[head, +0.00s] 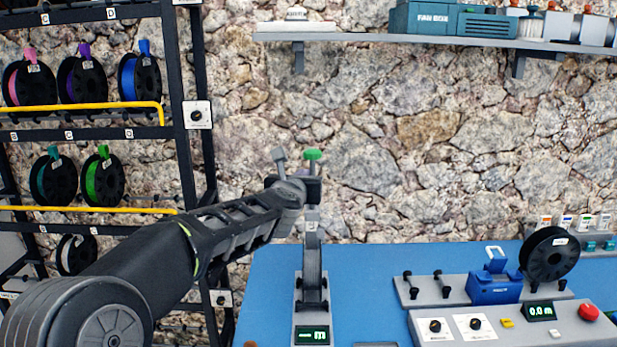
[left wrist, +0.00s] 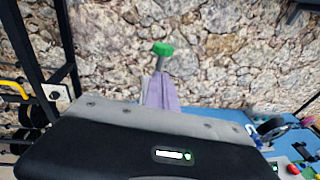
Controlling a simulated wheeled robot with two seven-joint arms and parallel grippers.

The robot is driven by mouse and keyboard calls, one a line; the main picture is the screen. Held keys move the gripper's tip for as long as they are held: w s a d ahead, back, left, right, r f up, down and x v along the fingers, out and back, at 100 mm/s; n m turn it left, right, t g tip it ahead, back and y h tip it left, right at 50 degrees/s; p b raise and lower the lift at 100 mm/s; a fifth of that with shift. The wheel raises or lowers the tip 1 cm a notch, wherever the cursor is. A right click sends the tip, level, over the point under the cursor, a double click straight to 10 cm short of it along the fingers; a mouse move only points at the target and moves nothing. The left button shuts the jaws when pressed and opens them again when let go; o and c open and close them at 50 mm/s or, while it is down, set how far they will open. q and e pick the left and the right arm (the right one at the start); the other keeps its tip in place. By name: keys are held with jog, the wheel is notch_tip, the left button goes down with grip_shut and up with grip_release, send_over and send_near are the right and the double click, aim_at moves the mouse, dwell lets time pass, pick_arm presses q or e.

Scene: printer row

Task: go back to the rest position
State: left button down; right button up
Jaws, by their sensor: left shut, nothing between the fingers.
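My left arm comes in from the left in the head view. My left gripper (head: 298,186) is shut and empty, high above the blue bench, close to an upright post (head: 312,245) with a green knob (head: 312,155). I cannot tell whether it touches the post. In the left wrist view the dark gripper body fills the lower part, and the green knob (left wrist: 162,49) shows beyond it on its post; the fingertips are hidden there. My right gripper is not in view.
A rack (head: 182,120) with several filament spools stands at the left. A blue bench (head: 265,285) carries the post's base and, at the right, a station (head: 495,290) with a black spool (head: 549,254). A shelf (head: 350,37) hangs on the stone wall.

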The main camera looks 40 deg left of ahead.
pick_arm(q)
jog(key=shift+d, duration=0.1)
jog(key=d+f+m+g+h, duration=0.1)
jog(key=d+f+m, duration=0.2)
jog(key=f+m, duration=0.45)
jog(key=w+d+f+m+g+h, duration=0.1)
jog(key=d+f+m+h, duration=0.1)
jog(key=d+f+m, duration=0.35)
jog(key=d+f+m+h, duration=0.1)
jog(key=f+m, duration=0.7)
jog(key=f, duration=0.2)
jog(key=s+d+f+m+g+h, duration=0.4)
jog(key=d+f+m, duration=0.55)
jog(key=f, duration=0.75)
jog(key=s+d+f+m+g+h, duration=0.1)
jog(key=s+d+f+m+g, duration=0.1)
jog(key=s+d+f, duration=0.5)
jog(key=s+d+f+m+g+h, duration=0.1)
jog(key=s+d+f+m+g, duration=0.2)
jog(key=s+d+f, duration=0.4)
jog(key=s+d+f+m+g+h, duration=0.1)
jog(key=s+d+f+m+g, duration=0.2)
jog(key=s, duration=1.4)
jog(key=d+f+m, duration=0.1)
jog(key=d+f, duration=0.3)
jog(key=d, duration=0.2)
jog(key=shift+s+h, duration=0.2)
jog(key=shift+h, duration=0.1)
